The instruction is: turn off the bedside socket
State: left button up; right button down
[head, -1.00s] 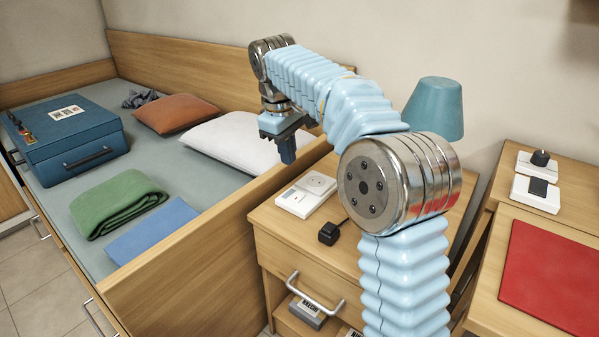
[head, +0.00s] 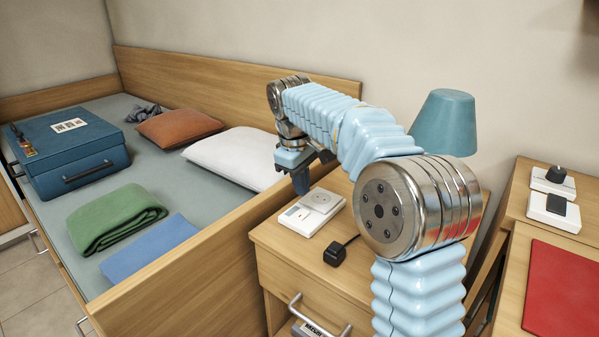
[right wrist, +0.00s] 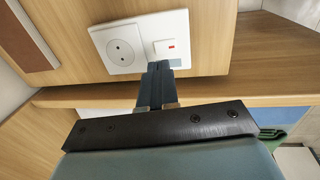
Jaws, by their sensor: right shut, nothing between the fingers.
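The bedside socket (head: 318,203) is a white plate on the nightstand top (head: 285,243), with a round outlet. My right gripper (head: 302,188) is shut and empty, fingers pointing down just above the plate's far left side. In the right wrist view its fingers (right wrist: 158,70) overlap the plate's edge beside the switch and hide part of it. I cannot tell whether they touch. My left gripper is not in view.
A black plug (head: 335,253) with a cord lies near the socket. A teal lamp (head: 445,120) stands behind my arm. The wooden bed side (head: 200,285) rises at the left. A desk at the right holds white fittings (head: 553,211) and a red mat (head: 565,290).

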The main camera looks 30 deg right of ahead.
aim_at(305, 212)
jog(key=f, duration=0.4)
jog(key=f+b, duration=0.1)
jog(key=shift+w+d+f, duration=0.15)
jog(key=shift+d+f, duration=0.25)
